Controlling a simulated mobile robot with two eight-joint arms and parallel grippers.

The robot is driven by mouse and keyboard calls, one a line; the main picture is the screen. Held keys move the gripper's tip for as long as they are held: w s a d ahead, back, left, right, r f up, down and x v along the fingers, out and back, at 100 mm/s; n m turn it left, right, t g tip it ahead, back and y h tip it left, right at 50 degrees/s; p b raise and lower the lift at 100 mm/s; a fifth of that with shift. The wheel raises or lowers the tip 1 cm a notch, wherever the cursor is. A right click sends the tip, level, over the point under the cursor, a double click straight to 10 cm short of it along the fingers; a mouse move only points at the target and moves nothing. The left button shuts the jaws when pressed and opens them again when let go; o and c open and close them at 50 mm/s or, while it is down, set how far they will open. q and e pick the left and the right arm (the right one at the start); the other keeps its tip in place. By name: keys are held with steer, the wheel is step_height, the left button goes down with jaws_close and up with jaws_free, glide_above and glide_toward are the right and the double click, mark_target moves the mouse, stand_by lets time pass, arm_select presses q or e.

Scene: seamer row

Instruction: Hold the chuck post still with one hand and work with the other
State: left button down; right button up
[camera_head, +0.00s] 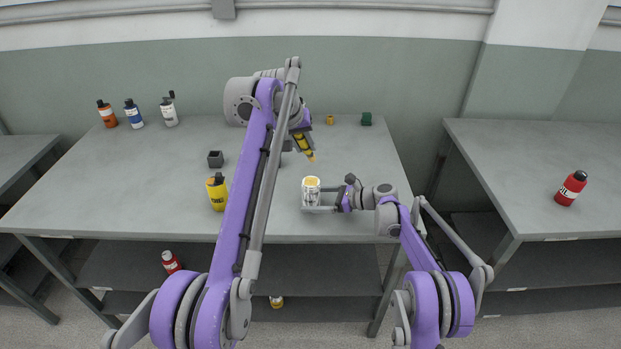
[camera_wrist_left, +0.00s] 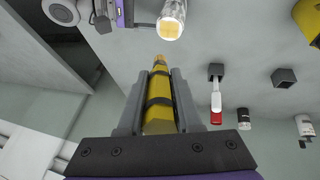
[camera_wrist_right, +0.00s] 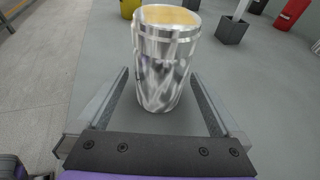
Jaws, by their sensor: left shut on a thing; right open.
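The chuck post (camera_head: 311,194), a silver cylinder with a yellow top, stands upright near the front edge of the middle table. My right gripper (camera_head: 318,200) is open and low over the table, with its fingers on either side of the post. In the right wrist view the post (camera_wrist_right: 163,68) stands between the finger ends; I cannot tell whether they touch it. My left gripper (camera_head: 303,143) is shut on a yellow tool with black bands (camera_wrist_left: 160,100). The tool's narrow tip (camera_head: 311,156) points down, above and behind the post, apart from it.
A dark square cup (camera_head: 215,159) and a yellow bottle (camera_head: 216,193) stand left of my left arm. Orange (camera_head: 106,115), blue (camera_head: 133,115) and white (camera_head: 169,112) bottles stand at the back left. A small yellow piece (camera_head: 330,120) and a green block (camera_head: 366,119) sit at the back right.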

steer(key=v, duration=1.2)
steer(key=shift+s, duration=0.1)
steer(key=shift+d, duration=0.1)
